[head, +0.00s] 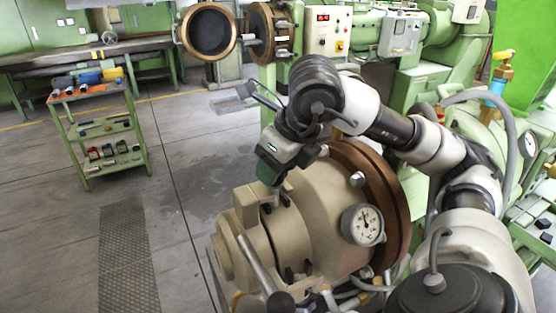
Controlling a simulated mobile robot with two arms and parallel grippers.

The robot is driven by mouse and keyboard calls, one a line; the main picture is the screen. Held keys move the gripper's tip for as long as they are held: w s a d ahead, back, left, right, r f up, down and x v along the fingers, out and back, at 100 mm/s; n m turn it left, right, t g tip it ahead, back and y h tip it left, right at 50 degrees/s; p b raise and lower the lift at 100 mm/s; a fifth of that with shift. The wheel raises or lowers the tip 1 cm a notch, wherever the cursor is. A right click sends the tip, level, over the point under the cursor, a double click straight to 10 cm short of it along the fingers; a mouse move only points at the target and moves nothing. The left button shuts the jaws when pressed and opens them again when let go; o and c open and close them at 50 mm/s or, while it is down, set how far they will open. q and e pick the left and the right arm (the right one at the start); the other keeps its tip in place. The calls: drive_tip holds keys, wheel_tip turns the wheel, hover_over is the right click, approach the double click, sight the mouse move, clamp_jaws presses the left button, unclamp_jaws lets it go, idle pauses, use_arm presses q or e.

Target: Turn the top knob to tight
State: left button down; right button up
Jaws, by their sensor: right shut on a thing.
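A large beige extruder head (315,215) with a brown flange ring (385,205) fills the lower middle of the head view. My right arm comes in from the right and reaches over it. My right gripper (275,192) points down at the top of the beige collar and is shut on the top knob there. The knob is mostly hidden by the gripper, so its turn position cannot be read. My left gripper is not in view.
A round pressure gauge (362,225) sits on the head's near side. A metal lever (258,262) with a black ball end sticks out in front. A green tool cart (100,130) stands at the left; the floor around it is clear.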

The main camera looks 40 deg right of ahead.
drive_tip(key=shift+m, duration=0.5)
drive_tip(key=o, duration=0.9)
drive_tip(key=shift+p+v, duration=1.35)
drive_tip(key=shift+v, duration=4.05)
drive_tip(key=shift+a, duration=0.25)
